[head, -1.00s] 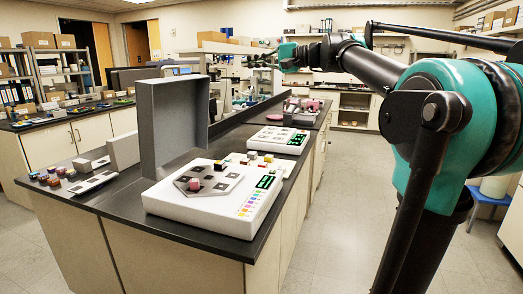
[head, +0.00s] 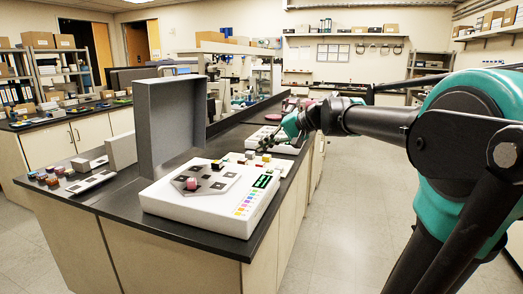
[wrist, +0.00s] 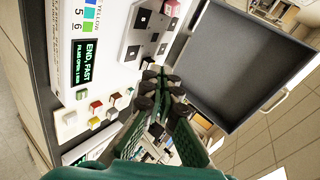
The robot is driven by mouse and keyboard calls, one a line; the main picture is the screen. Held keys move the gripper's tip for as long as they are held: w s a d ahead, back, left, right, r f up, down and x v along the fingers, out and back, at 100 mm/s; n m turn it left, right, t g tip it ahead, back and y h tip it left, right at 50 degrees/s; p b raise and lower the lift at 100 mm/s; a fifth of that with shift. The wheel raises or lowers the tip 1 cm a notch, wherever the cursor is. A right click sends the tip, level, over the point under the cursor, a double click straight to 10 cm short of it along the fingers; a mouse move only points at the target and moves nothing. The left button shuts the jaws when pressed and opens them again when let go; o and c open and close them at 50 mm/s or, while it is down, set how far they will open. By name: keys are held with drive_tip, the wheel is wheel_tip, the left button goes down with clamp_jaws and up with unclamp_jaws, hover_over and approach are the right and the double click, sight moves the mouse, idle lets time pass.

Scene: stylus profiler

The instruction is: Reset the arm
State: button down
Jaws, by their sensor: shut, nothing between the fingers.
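My arm (head: 375,121) reaches left over the bench. My gripper (head: 269,143) is above the right rear side of the white profiler (head: 165,203). In the wrist view my gripper (wrist: 151,75) is shut, its dark fingertips together and empty, in front of the profiler panel. The grey lid (head: 170,125) stands upright and open. A pink block (head: 191,184) sits on the dark-squared stage (head: 209,184). The green-lit display (wrist: 88,60) reads "END, FAST". Coloured buttons, among them a red one (wrist: 95,106), lie beside it. Whether the fingertips touch anything is unclear.
The black bench top (head: 110,200) carries small coloured blocks (head: 52,178) at its left end. A second white device stands behind my gripper, partly hidden. The floor (head: 345,225) right of the bench is clear. Shelves (head: 60,75) line the back left.

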drive_tip(key=s+d+f+h, duration=0.3)
drive_tip(key=s+d+f, duration=0.3)
drive_tip(key=f, duration=0.5)
drive_tip(key=s+d+f+n+h, duration=0.1)
drive_tip(key=s+d+f+h, duration=0.3)
drive_tip(key=f, duration=0.8)
drive_tip(key=s+d+f+n+h, duration=0.1)
drive_tip(key=s+d+f+h, duration=0.2)
drive_tip(key=s+d+f, duration=0.5)
drive_tip(key=s+f, duration=0.3)
drive_tip(key=shift+s+d+f, duration=0.2)
drive_tip(key=shift+d+f, duration=0.05)
drive_tip(key=shift+f, duration=0.05)
